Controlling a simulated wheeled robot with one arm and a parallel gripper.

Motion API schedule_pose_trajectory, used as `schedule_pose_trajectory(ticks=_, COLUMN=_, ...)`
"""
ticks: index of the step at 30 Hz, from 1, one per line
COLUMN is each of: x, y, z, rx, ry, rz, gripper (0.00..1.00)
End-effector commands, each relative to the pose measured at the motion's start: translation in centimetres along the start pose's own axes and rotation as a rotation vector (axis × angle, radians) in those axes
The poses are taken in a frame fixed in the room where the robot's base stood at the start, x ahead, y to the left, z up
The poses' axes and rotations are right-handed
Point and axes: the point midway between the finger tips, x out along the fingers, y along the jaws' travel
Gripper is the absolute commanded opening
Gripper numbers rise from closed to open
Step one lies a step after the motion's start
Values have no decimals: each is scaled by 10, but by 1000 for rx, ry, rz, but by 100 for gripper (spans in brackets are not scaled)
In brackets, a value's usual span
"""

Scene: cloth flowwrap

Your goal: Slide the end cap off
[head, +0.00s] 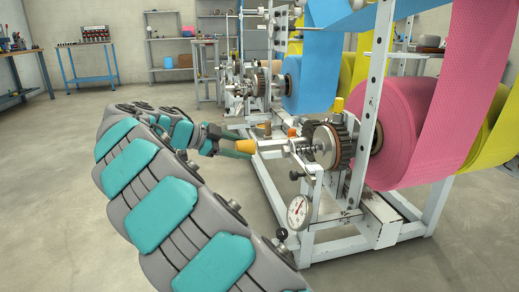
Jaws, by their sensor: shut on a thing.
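The yellow-orange end cap (246,146) is at the left end of a pale shaft (275,147) on the near side of the white machine frame. My gripper (240,150) reaches in from the left and is shut on the cap. The fingers partly hide the cap. The cap appears in line with the shaft and close against its end; I cannot tell whether there is a gap between them.
A toothed gear wheel (327,144) and a pink cloth roll (398,130) are right of the shaft. A round dial gauge (299,212) stands below it. A blue roll (300,85) is farther back. The floor (70,190) to the left is clear.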

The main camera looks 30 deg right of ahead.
Motion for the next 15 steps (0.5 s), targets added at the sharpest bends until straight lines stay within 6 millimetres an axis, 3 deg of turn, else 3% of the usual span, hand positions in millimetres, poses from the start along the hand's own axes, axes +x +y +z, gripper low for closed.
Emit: schedule_pose_trajectory(ticks=15, x=-20, y=0, z=12, rx=0, ry=0, rz=-2, gripper=0)
